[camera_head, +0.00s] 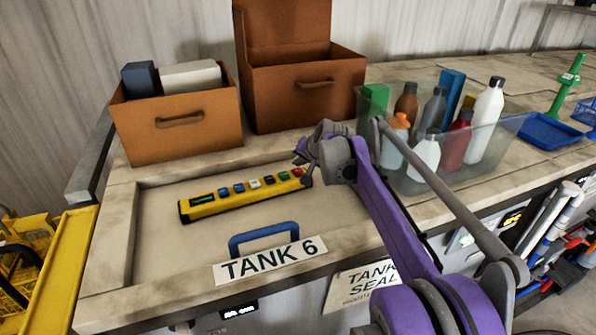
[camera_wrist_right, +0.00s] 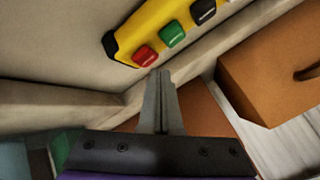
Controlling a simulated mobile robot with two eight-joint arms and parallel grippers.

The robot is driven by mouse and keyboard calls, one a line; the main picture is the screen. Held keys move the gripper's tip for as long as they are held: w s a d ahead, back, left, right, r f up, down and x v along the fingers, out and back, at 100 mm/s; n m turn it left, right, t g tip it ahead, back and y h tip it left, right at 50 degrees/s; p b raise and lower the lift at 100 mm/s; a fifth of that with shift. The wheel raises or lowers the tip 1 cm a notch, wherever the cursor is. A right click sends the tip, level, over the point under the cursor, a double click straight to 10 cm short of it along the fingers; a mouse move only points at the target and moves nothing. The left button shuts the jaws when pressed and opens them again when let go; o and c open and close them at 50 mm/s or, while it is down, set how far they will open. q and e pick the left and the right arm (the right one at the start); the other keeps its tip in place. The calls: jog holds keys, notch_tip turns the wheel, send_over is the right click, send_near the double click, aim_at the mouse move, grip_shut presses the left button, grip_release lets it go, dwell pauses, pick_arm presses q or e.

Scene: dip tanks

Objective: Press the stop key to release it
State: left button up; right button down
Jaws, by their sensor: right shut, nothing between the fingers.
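A yellow key box (camera_head: 225,204) lies on the tank lid (camera_head: 165,240), with a row of coloured keys. The red key (camera_head: 297,172), which looks like the stop key, is at its right end; it also shows in the right wrist view (camera_wrist_right: 145,55) beside a green key (camera_wrist_right: 173,33). My right gripper (camera_head: 307,182) is shut and empty at that end of the box. In the right wrist view its fingertips (camera_wrist_right: 161,73) appear just beside the red key; I cannot tell whether they touch it. My left gripper is not in view.
A blue handle (camera_head: 264,236) stands on the lid by a "TANK 6" label (camera_head: 270,260). Two brown boxes (camera_head: 178,138) (camera_head: 308,92) stand behind. A clear bin (camera_head: 430,185) of bottles is right of my arm. The lid's left part is clear.

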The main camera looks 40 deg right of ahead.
aim_at(299, 173)
dwell(0.4)
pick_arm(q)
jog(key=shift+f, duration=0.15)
pick_arm(e)
jog(key=shift+f, duration=0.45)
pick_arm(q)
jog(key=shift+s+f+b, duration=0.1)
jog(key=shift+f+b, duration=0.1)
jog(key=shift+b, duration=0.1)
pick_arm(e)
jog(key=shift+f, duration=0.45)
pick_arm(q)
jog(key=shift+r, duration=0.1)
pick_arm(e)
jog(key=shift+r, duration=0.15)
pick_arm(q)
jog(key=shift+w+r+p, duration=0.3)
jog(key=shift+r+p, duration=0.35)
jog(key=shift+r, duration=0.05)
pick_arm(e)
jog(key=shift+r, duration=0.75)
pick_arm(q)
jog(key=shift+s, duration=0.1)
